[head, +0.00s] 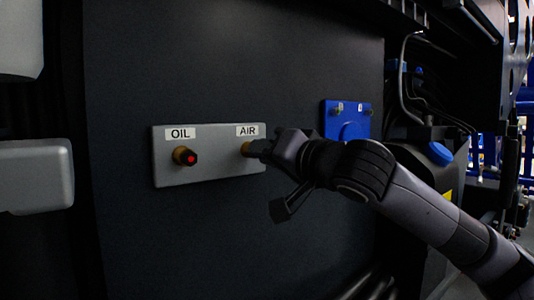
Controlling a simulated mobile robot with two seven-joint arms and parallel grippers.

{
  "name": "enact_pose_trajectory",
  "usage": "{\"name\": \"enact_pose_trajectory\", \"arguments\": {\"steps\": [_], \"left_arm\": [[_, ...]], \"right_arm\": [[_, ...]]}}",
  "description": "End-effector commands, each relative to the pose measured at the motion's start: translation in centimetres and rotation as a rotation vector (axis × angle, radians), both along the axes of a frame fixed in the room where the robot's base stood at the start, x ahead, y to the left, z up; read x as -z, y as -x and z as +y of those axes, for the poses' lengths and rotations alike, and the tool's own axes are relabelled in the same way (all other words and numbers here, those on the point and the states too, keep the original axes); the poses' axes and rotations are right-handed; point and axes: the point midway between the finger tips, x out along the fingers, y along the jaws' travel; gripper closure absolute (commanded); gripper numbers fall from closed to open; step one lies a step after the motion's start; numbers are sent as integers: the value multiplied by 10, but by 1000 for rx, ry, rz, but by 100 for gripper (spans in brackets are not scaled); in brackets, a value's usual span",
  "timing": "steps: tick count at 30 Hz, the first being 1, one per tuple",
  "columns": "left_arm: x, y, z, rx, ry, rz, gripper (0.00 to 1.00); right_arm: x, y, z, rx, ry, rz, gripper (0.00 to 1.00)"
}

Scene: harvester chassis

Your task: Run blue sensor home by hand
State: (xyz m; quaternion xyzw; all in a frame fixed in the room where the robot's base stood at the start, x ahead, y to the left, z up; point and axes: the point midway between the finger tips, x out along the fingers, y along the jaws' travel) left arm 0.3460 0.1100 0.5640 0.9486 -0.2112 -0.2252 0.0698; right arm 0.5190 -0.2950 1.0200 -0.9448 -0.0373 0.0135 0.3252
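A round blue cap (440,153) shows farther right, beyond my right arm. My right gripper (262,149) is at the brass AIR fitting (246,149), its tip touching or very near it. The dark fingers blend together, so I cannot tell whether they grip the fitting. My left gripper is not in view.
The grey panel (210,175) carries OIL and AIR labels. A brass OIL fitting with a red-centred dark end (185,156) sticks out at its left. Hoses and cables (404,75) run at the right. The dark wall (190,245) below the panel is bare.

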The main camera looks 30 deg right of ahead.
Motion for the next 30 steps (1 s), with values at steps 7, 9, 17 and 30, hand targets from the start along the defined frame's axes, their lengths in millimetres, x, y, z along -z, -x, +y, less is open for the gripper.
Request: {"name": "enact_pose_trajectory", "arguments": {"steps": [7, 9, 17, 30], "left_arm": [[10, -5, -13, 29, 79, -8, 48], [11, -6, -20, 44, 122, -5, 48], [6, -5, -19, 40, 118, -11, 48], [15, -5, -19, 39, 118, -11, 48]], "right_arm": [[6, 0, 1, -3, -224, 13, 100], [5, 0, 1, -3, -338, 22, 100], [-1, 0, 0, 0, -396, 29, 48], [1, 23, -2, 1, -392, 28, 48]]}}
